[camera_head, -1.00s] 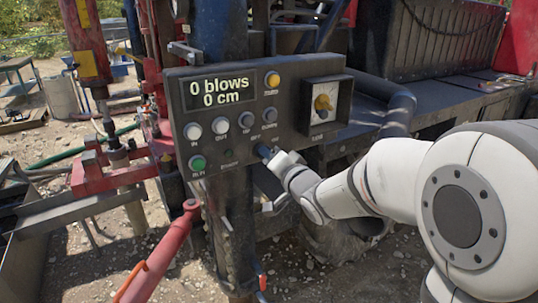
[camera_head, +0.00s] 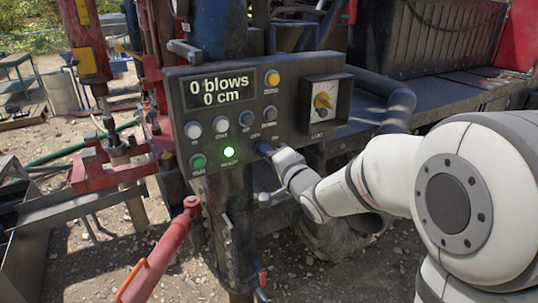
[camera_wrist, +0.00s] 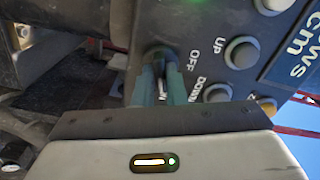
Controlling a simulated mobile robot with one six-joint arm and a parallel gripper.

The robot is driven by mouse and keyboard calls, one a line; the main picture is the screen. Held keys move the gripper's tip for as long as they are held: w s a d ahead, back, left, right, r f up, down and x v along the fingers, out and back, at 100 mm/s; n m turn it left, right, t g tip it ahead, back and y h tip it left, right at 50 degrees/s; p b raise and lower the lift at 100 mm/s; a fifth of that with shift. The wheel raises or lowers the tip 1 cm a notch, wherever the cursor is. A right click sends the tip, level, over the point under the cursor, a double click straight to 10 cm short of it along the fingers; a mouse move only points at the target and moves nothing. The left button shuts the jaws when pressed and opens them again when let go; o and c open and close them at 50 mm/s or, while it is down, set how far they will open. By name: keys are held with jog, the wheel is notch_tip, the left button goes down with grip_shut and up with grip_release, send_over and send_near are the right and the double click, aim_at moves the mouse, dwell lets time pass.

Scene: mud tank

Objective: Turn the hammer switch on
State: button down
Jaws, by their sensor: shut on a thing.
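The hammer switch (camera_wrist: 158,54) is a dark knob on the grey control panel (camera_head: 291,95), seen in the wrist view with the word OFF beside it. My gripper (camera_head: 264,149) is at the panel's lower edge, right of a lit green lamp (camera_head: 229,152). In the wrist view the two greenish fingers of my gripper (camera_wrist: 160,80) are shut on the switch. The fingers and wrist hide most of the switch, so its exact angle is unclear.
The panel's display (camera_head: 220,92) reads 0 blows, 0 cm. Several round buttons sit close by, including a grey button (camera_wrist: 242,52) labelled UP. A red lever (camera_head: 160,252) stands below left.

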jog(key=c, duration=1.5)
grip_release()
jog(key=shift+d, duration=0.1)
jog(key=b+v, duration=0.1)
jog(key=v, duration=0.6)
jog(key=shift+s+d, duration=0.15)
jog(key=shift+s, duration=0.2)
